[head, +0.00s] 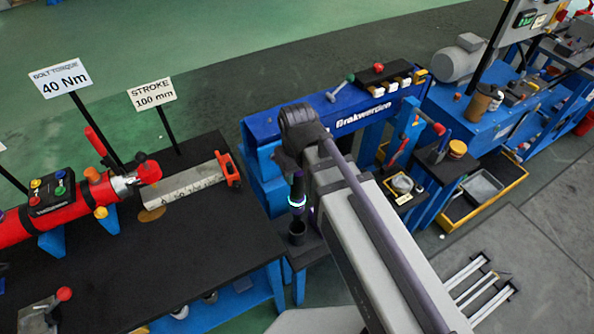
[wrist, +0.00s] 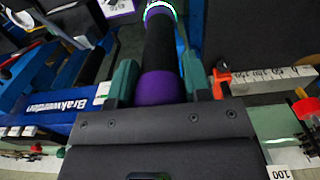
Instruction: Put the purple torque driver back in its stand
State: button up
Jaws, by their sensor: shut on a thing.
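The purple torque driver (wrist: 160,89) is held between the two green fingers of my gripper (wrist: 159,84) in the wrist view. It has a purple end, a black body and a purple band with a glowing ring further out. In the head view the driver (head: 298,188) hangs about upright beside my arm, with its glowing ring low down. A dark round cup (head: 297,229), which looks like its stand, is just below the driver's lower end. I cannot tell whether the tip is inside the cup. My arm hides the fingers in the head view.
A black bench (head: 200,260) with a red cylinder tool (head: 70,208) and a ruler block (head: 190,184) is on the left. The blue Brakwerden crane beam (head: 350,112) is close behind the driver. Blue benches and a yellow-edged tray (head: 484,186) stand to the right.

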aim_at(297, 185)
jog(key=shift+f+b, duration=2.4)
jog(key=shift+f, duration=0.25)
jog(key=shift+n, duration=0.9)
jog(key=shift+f+b, duration=4.7)
jog(key=o, duration=1.3)
jog(key=shift+r, duration=0.1)
jog(key=shift+o, duration=0.2)
